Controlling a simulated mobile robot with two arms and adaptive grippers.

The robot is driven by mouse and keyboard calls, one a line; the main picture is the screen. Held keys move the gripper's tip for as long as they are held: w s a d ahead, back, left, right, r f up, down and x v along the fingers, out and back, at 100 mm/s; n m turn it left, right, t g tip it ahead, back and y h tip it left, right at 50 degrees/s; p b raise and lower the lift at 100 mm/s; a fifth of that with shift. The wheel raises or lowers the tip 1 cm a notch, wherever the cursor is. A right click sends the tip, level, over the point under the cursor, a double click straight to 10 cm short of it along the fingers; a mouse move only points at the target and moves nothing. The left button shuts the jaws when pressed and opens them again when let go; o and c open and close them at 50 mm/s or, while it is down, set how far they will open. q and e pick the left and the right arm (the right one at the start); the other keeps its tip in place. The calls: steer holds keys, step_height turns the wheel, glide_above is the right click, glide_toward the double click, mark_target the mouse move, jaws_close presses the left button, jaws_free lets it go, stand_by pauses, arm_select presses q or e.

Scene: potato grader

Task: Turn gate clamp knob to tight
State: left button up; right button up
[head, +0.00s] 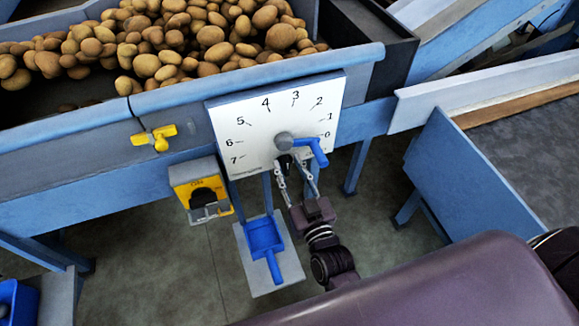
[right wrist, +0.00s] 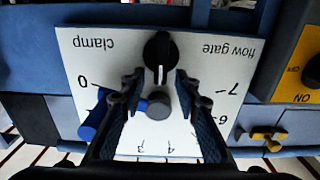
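The black clamp knob (right wrist: 160,48) sits on the white dial plate (right wrist: 215,60), beside the upside-down word "clamp" in the right wrist view. Its white mark points down in that view, towards the grey hub (right wrist: 159,105). In the head view the knob (head: 285,162) is small and partly hidden below the hub. My right gripper (right wrist: 158,78) is open, with one fingertip on each side just short of the knob; I cannot tell whether they touch it. It also shows in the head view (head: 291,172). The blue gate lever (head: 311,149) points near 0. My left gripper is not in view.
A yellow switch box (head: 181,178) hangs left of the plate, and a yellow valve handle (head: 160,138) is above it. Potatoes (head: 165,35) fill the trough above.

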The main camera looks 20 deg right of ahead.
steer(key=shift+c, duration=0.5)
jaws_close()
steer(key=shift+m, duration=0.3)
steer(key=m, duration=0.2)
steer(key=d+m+p, duration=0.1)
steer(key=m, duration=0.1)
steer(key=m+p, duration=0.1)
steer(key=m, duration=0.2)
steer(key=shift+d+f, duration=0.25)
steer(key=shift+d, duration=0.05)
steer(key=m, duration=0.3)
steer(key=f+m, duration=0.1)
steer(key=shift+d+m, duration=0.3)
steer(key=shift+d, duration=0.05)
steer(key=m, duration=0.2)
steer(key=f+m+b, duration=0.1)
steer(key=m, duration=0.2)
steer(key=shift+d+m, duration=0.1)
steer(key=shift+m, duration=0.2)
steer(key=shift+b, duration=0.3)
